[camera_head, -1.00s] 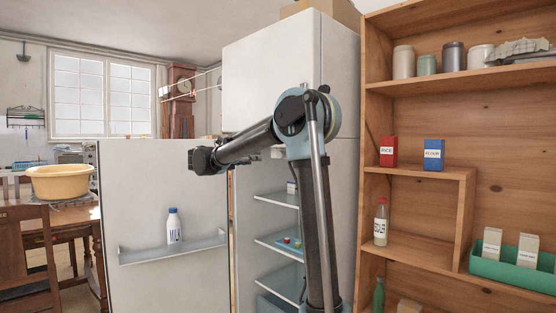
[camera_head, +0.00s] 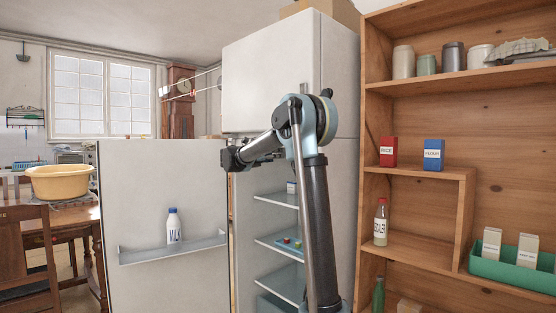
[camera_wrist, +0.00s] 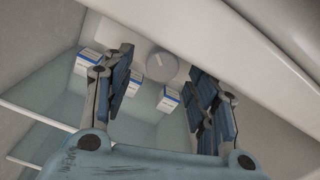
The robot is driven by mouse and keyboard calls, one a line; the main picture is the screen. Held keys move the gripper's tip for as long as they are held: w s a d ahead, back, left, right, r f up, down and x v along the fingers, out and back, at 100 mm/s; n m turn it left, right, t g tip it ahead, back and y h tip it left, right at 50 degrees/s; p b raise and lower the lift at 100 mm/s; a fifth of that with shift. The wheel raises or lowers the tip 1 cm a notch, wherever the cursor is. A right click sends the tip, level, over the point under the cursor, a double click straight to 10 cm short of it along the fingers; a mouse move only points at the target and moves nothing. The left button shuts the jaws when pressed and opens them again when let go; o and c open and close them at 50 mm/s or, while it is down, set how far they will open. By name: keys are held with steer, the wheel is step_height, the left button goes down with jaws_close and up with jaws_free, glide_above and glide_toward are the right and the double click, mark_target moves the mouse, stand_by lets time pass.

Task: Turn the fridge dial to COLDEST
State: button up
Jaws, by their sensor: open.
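The fridge stands with its door (camera_head: 150,195) swung open to the left. In the wrist view a round grey dial (camera_wrist: 162,67) sits at the back of the fridge, on a pale round housing, with a light mark on its face. Its lettering cannot be read. The dial is not visible in the head view. My gripper (camera_wrist: 162,85) is open and empty, its two blue-padded fingers spread on either side of the dial in the picture. The fingers look apart from the dial. In the head view my wrist (camera_head: 240,157) is at the fridge opening; my fingertips are not clear there.
White-and-blue boxes (camera_wrist: 168,100) stand in the fridge close to the fingers. A pale edge (camera_wrist: 215,45) crosses the wrist view. Fridge shelves (camera_head: 275,199) lie below my wrist; a milk bottle (camera_head: 173,226) stands in the door rack. A wooden shelf unit (camera_head: 420,175) stands right.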

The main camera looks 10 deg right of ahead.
steer(key=shift+x, duration=1.55)
steer(key=c, duration=1.1)
